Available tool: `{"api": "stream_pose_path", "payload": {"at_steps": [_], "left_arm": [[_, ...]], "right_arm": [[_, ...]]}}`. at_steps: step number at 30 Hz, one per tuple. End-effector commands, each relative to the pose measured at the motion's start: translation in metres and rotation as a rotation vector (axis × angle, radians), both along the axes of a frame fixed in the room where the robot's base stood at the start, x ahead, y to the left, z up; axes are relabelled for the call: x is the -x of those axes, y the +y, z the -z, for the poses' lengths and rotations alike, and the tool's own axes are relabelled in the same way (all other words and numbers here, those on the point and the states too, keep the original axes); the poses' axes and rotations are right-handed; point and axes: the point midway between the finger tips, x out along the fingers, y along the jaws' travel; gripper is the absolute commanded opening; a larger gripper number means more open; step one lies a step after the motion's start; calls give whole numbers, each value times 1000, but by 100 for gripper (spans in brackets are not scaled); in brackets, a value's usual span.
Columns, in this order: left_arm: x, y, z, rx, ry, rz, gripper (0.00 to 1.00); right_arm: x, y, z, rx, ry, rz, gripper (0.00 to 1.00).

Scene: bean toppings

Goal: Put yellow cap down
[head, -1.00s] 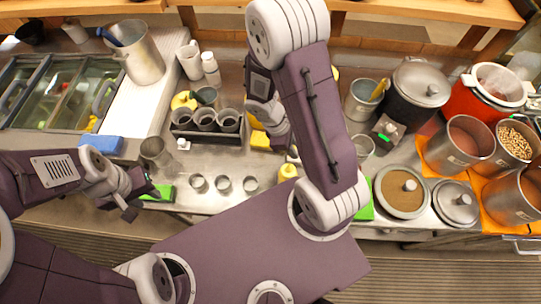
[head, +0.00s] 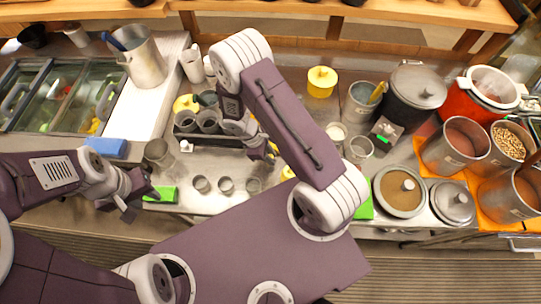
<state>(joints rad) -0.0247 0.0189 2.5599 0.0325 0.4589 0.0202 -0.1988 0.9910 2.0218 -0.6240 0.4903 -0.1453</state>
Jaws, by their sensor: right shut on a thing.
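My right gripper (head: 267,152) is shut on a small yellow cap (head: 272,147), of which only a bit shows between the fingers. It is just right of the black rack of grey cups, over the steel counter (head: 215,163). A yellow-topped thing (head: 287,173) shows partly beside my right arm, to the lower right of the gripper. My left gripper (head: 138,199) is empty and looks open, close to a green sponge (head: 161,194) at the counter's front edge.
Several small metal cups (head: 226,185) stand along the front. The black rack (head: 200,139) lies left. Pots crowd the right. My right arm hides the middle.

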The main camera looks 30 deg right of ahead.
Motion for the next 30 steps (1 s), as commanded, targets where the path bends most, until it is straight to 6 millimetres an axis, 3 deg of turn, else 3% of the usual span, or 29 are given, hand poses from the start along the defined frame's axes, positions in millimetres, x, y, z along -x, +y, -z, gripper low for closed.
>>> {"api": "stream_pose_path", "payload": {"at_steps": [3,4,5,17,20,30], "left_arm": [[0,0,5,0,0,0,36],[0,0,4,0,0,0,36],[0,0,3,0,0,0,36],[0,0,-2,0,0,0,36],[0,0,-1,0,0,0,36],[0,0,0,0,0,0,36]], "right_arm": [[0,0,5,0,0,0,1],[0,0,5,0,0,0,24],[0,0,4,0,0,0,30],[-1,1,-4,0,-2,1,30],[-5,6,-18,1,-5,0,30],[-20,31,-89,-1,-5,0,30]]}}
